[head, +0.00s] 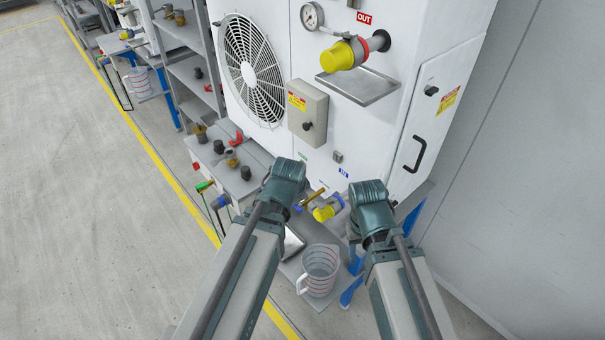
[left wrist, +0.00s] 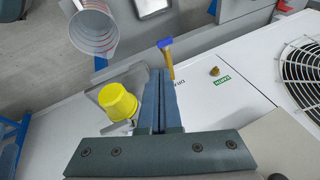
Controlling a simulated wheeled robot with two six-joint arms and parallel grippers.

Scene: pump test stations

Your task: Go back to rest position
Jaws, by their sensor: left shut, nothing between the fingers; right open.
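My left gripper (left wrist: 158,85) is shut and empty in the left wrist view. Its fingers lie together, beside a yellow-capped port (left wrist: 118,101) and close to a brass valve lever with a blue end (left wrist: 167,58). I cannot tell whether they touch either. In the head view my left wrist hides the left fingers. My right gripper (head: 357,236) is open, low in front of the white cabinet (head: 385,110), mostly hidden by its own wrist. The yellow-capped lower port (head: 325,212) and the lever (head: 314,195) show between my two arms.
A clear measuring jug (head: 319,269) stands on the low shelf below the port. The upper yellow-capped outlet (head: 343,54) and a drip shelf (head: 357,86) jut from the cabinet. A side table (head: 238,185) holds fittings at left. The floor farther left is clear.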

